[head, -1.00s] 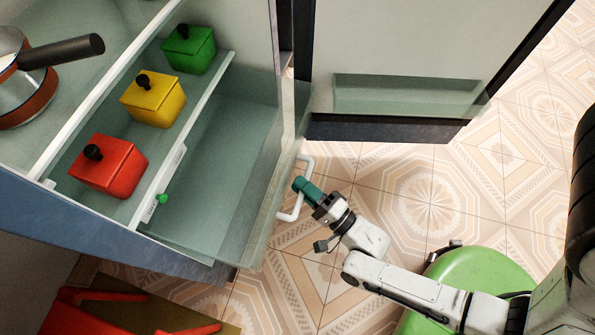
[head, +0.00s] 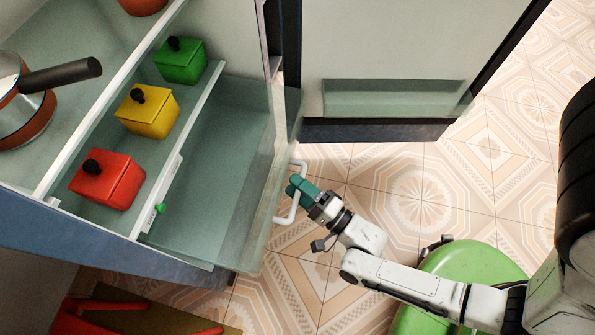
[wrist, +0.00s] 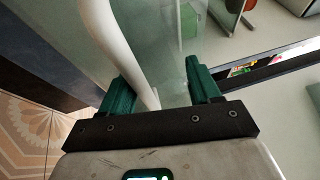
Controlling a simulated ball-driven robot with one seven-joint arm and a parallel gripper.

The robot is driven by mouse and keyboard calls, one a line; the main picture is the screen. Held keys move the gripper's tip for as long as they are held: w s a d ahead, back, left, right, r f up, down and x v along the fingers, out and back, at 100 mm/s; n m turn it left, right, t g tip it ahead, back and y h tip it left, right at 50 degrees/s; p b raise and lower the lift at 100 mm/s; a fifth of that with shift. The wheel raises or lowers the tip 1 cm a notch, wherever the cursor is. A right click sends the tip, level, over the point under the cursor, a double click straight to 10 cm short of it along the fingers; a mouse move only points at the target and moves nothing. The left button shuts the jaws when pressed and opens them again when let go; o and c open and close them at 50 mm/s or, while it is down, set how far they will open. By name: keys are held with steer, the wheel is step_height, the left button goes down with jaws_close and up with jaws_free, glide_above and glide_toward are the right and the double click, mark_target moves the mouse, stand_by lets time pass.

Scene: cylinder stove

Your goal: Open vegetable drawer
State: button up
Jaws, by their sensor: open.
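In the wrist view, the handle (wrist: 110,40) runs down between the two fingers of my gripper (wrist: 160,88), closer to the left finger. Whether a finger touches it I cannot tell.
The open fridge door (head: 385,50) with a clear shelf stands above right of the handle. Red (head: 108,182), yellow (head: 150,112) and green (head: 182,65) boxes sit on a shelf above the drawer. A pan (head: 25,115) is at left.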

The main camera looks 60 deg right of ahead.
steer(key=o, duration=0.6)
steer(key=s+r+p, duration=0.1)
steer(key=r+p, duration=0.1)
steer(key=s+r+p, duration=0.1)
steer(key=s+r, duration=0.1)
steer(key=r, duration=0.1)
steer(key=s+r+p, duration=0.1)
steer(key=r+p, duration=0.1)
steer(key=r, duration=0.1)
steer(key=shift+s+a+p, duration=0.25)
steer(key=shift+a+p, duration=0.1)
steer(key=shift+a, duration=0.05)
steer(key=s+r+p, duration=0.1)
steer(key=s, duration=0.1)
steer(key=s+r, duration=0.1)
steer(key=s, duration=0.2)
steer(key=s+a+r+p, duration=0.1)
steer(key=s, duration=0.2)
steer(key=shift+s+p, duration=0.25)
steer(key=shift+p, duration=0.05)
steer(key=c, duration=0.6)
steer(key=shift+s, duration=0.4)
